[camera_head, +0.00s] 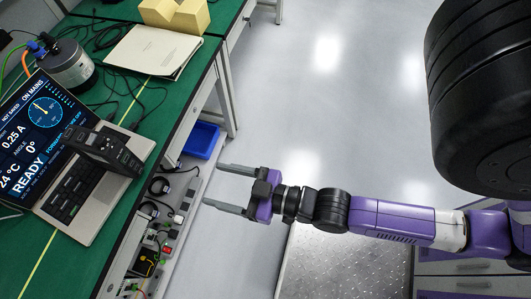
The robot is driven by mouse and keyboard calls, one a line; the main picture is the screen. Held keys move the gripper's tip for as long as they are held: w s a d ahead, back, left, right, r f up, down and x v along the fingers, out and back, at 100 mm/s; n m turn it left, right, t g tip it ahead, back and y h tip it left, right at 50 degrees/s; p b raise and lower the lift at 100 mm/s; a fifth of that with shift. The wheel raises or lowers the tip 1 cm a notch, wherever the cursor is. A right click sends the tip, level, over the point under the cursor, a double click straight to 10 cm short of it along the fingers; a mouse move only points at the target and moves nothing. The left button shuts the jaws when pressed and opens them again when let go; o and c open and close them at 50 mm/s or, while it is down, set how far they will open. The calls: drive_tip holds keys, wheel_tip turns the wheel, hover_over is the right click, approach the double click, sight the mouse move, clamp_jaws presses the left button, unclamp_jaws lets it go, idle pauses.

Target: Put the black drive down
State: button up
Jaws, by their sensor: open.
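A black box-shaped unit, which looks like the black drive (104,150), rests tilted across the keyboard of an open laptop (88,215) on the green-topped bench. My gripper (212,185) is open, with its two grey fingers pointing left and nothing between them. It is to the right of the black drive and apart from it, out past the bench's edge. The underside of the drive is hidden.
A grey cylindrical actuator (70,68) with cables stands behind the laptop on the green bench (40,275). A folder (150,50) and a yellow V-shaped block (176,15) lie farther back. Below are a blue bin (201,139) and power strips. Open floor (330,100) lies right.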

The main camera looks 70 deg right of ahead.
sight(117, 153)
drive_tip(key=shift+o, duration=0.4)
drive_tip(key=s+r+g, duration=0.1)
drive_tip(key=s+r, duration=0.6)
drive_tip(key=s, duration=0.4)
drive_tip(key=shift+s+a+r+g, duration=0.15)
drive_tip(key=shift+s+r+g, duration=0.15)
drive_tip(key=shift+s+r, duration=0.1)
drive_tip(key=shift+w, duration=0.1)
